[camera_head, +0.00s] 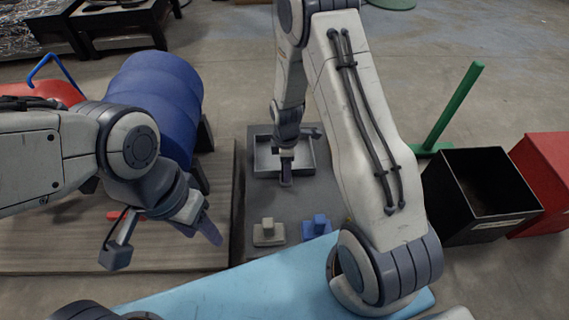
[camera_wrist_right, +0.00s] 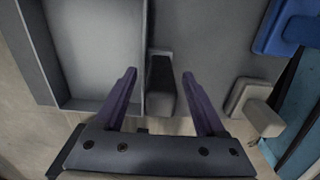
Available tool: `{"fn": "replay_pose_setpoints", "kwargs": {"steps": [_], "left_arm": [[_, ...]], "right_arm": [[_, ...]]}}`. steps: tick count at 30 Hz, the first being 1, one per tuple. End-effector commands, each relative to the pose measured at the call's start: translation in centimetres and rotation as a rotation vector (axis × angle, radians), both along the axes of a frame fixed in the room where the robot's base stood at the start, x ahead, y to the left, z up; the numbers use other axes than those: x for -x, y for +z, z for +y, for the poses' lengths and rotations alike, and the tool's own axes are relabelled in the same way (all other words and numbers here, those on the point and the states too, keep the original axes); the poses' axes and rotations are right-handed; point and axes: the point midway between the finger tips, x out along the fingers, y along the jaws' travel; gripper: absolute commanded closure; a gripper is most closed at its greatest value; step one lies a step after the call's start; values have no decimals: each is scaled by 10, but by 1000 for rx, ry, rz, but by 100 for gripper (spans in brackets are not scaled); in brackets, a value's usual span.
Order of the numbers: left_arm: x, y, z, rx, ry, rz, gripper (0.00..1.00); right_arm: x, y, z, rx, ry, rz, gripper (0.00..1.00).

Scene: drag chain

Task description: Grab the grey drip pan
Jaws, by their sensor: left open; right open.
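The grey drip pan (camera_head: 262,157), a shallow rectangular tray, lies on a dark grey surface in the middle of the head view. It also shows at the left of the right wrist view (camera_wrist_right: 95,60), with a short dark handle (camera_wrist_right: 163,88) on its side. My right gripper (camera_wrist_right: 158,82) is open, its fingers on either side of that handle, not closed on it. My left gripper (camera_head: 205,228) is open and empty, away from the pan over the wooden board.
A beige block (camera_head: 268,233) and a blue block (camera_head: 317,227) with knobs stand nearer than the pan. A black bin (camera_head: 480,195), a red bin (camera_head: 545,175) and a green pole (camera_head: 452,108) stand right. A light-blue surface (camera_head: 240,275) lies in front.

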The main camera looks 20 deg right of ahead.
Motion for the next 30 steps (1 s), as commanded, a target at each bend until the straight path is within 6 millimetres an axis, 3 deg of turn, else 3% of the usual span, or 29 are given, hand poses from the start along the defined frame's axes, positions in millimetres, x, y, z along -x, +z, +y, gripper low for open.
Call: {"fn": "replay_pose_setpoints", "kwargs": {"steps": [1, 2, 7, 30], "left_arm": [[0, 1, 0, 0, 0, 0, 50], [0, 1, 0, 0, 0, 0, 50], [0, 1, 0, 0, 0, 0, 50], [0, 1, 0, 0, 0, 0, 50]], "right_arm": [[0, 1, 0, 0, 0, 0, 28], [0, 1, 0, 0, 0, 0, 35], [0, 1, 0, 0, 0, 0, 100], [0, 0, 0, 0, 0, 0, 100]]}}
